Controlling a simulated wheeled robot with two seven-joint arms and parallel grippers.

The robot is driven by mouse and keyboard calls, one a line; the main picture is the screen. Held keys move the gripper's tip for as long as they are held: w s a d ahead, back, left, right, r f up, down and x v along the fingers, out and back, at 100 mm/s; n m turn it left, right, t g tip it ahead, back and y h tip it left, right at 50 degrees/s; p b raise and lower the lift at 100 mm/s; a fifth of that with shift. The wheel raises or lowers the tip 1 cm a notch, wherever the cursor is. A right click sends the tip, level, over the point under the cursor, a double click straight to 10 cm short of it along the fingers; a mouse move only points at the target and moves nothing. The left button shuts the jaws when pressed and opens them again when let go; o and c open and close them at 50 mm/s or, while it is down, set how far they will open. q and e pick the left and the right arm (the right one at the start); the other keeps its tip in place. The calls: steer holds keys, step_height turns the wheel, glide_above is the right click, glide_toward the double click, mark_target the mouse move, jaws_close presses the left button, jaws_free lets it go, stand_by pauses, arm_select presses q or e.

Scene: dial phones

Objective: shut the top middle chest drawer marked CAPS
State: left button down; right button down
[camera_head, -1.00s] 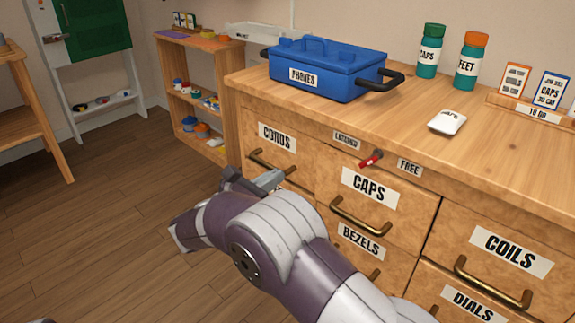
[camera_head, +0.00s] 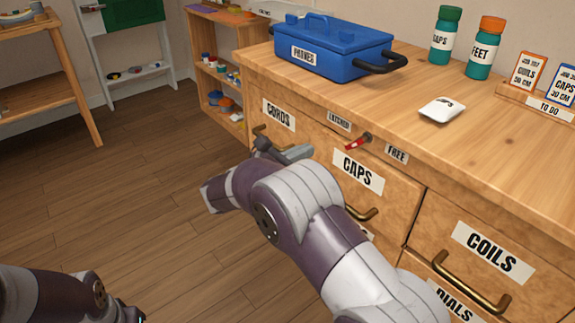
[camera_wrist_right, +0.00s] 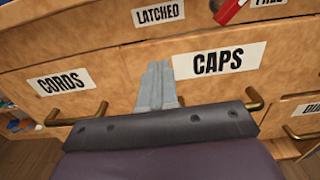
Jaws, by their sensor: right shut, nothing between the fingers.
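The CAPS drawer (camera_head: 399,205) is in the top middle of the wooden chest, with a white label and a brass handle (camera_head: 362,213) partly hidden by my right arm. Its front looks about level with its neighbours; I cannot tell whether a small gap remains. My right gripper (camera_head: 298,154) is shut and empty, at the drawer's left part near the CORDS drawer. In the right wrist view the closed fingers (camera_wrist_right: 157,75) point at the wood left of the CAPS label (camera_wrist_right: 220,60); contact is unclear. My left gripper is out of view.
A red latch lever (camera_head: 358,142) sits between the LATCHED and FREE labels above the drawer. The COILS drawer (camera_head: 480,265) is at right. Floor at left is clear.

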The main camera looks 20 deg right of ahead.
mark_target(331, 137)
steer(key=b+x, duration=0.1)
steer(key=x, duration=0.3)
steer(key=shift+w+d+f, duration=0.1)
steer(key=shift+d, duration=0.2)
steer(key=shift+w+d, duration=0.25)
steer(key=shift+d, duration=0.3)
steer(key=shift+d+b, duration=0.15)
steer(key=shift+b, duration=0.4)
steer(key=shift+b+x, duration=0.85)
steer(key=shift+x, duration=0.2)
steer(key=shift+r, duration=0.35)
